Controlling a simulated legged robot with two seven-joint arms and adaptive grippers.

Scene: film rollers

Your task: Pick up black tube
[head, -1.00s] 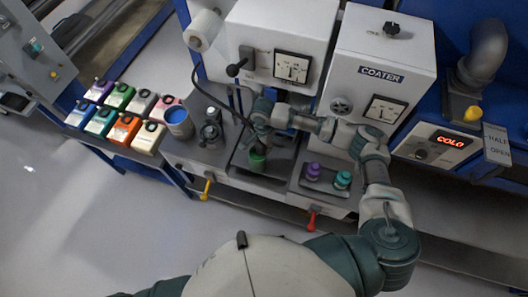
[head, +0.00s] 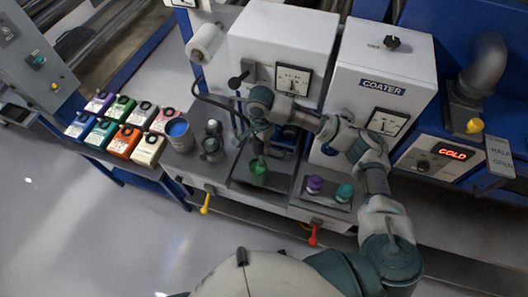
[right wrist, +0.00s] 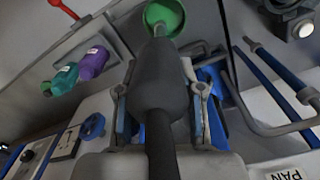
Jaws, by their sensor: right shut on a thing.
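My right gripper (head: 258,137) is over the middle station of the bench in the head view. In the right wrist view my right gripper (right wrist: 160,92) is shut on the thick body of the black tube (right wrist: 158,75), with a finger on each side. The tube's narrow end points at a green, round thing (right wrist: 168,14). The same green thing (head: 258,173) lies below the gripper in the head view. I cannot tell whether the tube touches it. My left gripper is not in view.
The white coater cabinet (head: 360,75) and a gauge cabinet (head: 275,45) stand close behind the gripper. A blue-topped can (head: 178,135) and several coloured boxes (head: 124,139) stand left.

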